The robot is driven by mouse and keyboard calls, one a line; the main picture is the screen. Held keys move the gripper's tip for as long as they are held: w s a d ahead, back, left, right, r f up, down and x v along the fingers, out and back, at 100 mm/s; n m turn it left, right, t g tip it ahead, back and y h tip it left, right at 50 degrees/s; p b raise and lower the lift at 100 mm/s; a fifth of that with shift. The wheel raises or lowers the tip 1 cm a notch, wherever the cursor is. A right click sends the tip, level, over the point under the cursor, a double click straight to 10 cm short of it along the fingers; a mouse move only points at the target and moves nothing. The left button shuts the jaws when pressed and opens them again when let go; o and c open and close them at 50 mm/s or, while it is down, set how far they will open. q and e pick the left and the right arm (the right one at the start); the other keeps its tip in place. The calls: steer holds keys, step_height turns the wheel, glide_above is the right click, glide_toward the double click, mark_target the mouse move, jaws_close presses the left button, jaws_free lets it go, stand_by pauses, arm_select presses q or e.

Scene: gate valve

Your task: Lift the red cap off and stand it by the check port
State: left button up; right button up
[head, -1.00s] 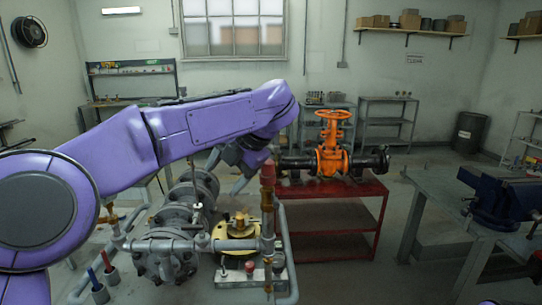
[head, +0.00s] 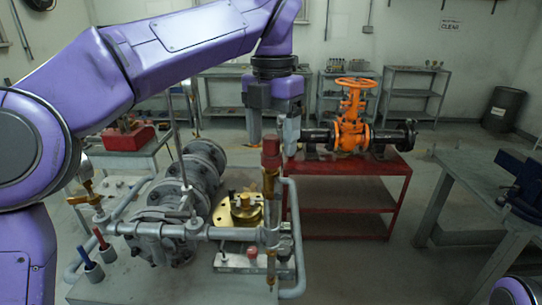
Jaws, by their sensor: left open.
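The red cap (head: 271,150) sits upright on top of a thin vertical pipe (head: 271,205) at the right side of the grey pipe rig. My left gripper (head: 272,143) points down at the cap, open and empty. One finger shows on each side of the cap's top; I cannot tell from this view whether they are level with it in depth or touch it. Near the pipe's foot a small red knob (head: 252,253) stands on a grey plate (head: 240,263); I cannot tell for certain which part is the check port. My right gripper is out of view.
A brass flange fitting (head: 243,208) and a large grey valve body (head: 165,235) stand left of the pipe. Behind is a red cart (head: 345,165) with an orange gate valve (head: 351,130). A grey bench with a blue vise (head: 522,185) is at the right.

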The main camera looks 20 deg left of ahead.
mark_target(272, 136)
arm_select(q)
step_height(272, 136, down, 2)
steer(key=shift+f, duration=0.2)
steer(key=shift+s, duration=0.1)
steer(key=c, duration=1.2)
steer(key=shift+r, duration=0.1)
step_height(272, 136, up, 10)
steer(key=p, duration=0.4)
step_height(272, 136, up, 4)
steer(key=p, duration=0.5)
steer(key=shift+r, duration=0.25)
